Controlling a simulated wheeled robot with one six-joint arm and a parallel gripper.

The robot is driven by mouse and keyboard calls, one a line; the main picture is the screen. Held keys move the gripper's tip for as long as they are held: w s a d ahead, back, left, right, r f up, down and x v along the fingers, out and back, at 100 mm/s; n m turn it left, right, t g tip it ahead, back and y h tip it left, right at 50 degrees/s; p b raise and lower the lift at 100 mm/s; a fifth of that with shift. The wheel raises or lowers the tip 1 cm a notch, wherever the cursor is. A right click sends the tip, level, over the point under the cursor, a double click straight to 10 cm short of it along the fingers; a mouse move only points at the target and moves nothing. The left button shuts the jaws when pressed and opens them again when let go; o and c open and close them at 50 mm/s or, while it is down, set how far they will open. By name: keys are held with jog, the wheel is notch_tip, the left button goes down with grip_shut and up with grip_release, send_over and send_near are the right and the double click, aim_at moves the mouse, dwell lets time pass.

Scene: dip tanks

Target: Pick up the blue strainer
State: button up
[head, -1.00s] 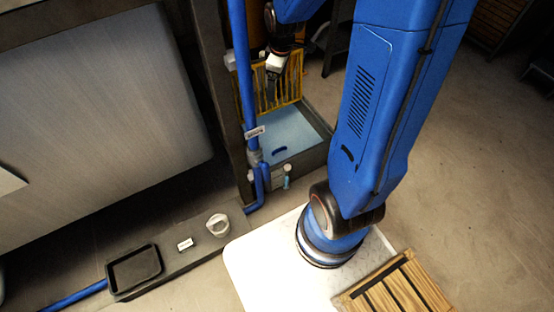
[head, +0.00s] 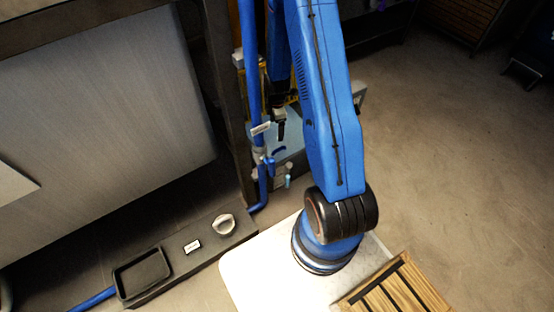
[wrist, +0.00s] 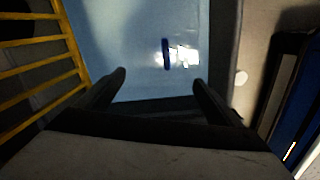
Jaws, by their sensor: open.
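A small dark blue curved piece, which I take to be part of the blue strainer (head: 279,149), shows at the pale blue liquid in a grey tank (head: 291,170). In the wrist view this blue piece (wrist: 167,54) looks like a short upright bar, with bright glare beside it; any part below the surface cannot be made out. My gripper (head: 281,132) hangs pointing down over the tank, close to the blue piece in the head view. In the wrist view my gripper (wrist: 159,78) has its two fingers spread and nothing between them. The blue piece lies beyond the fingertips, between their lines.
A yellow rack (wrist: 35,60) stands along the left of the tank in the wrist view. A blue pipe (head: 250,75) rises beside the tank. A dark ledge holds a black tray (head: 143,272), a white label (head: 193,247) and a round pale object (head: 224,224). Open floor lies right.

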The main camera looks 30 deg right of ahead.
jog(key=n, duration=0.1)
send_over(278, 149)
notch_tip(278, 149, down, 6)
jog(key=f, duration=1.1)
jog(key=shift+w, duration=0.25)
jog(key=shift+s+d+f, duration=0.1)
jog(key=shift+d+f, duration=0.05)
jog(key=shift+f, duration=1.15)
jog(key=shift+d+f, duration=0.15)
jog(key=shift+f, duration=1.1)
jog(key=c, duration=1.2)
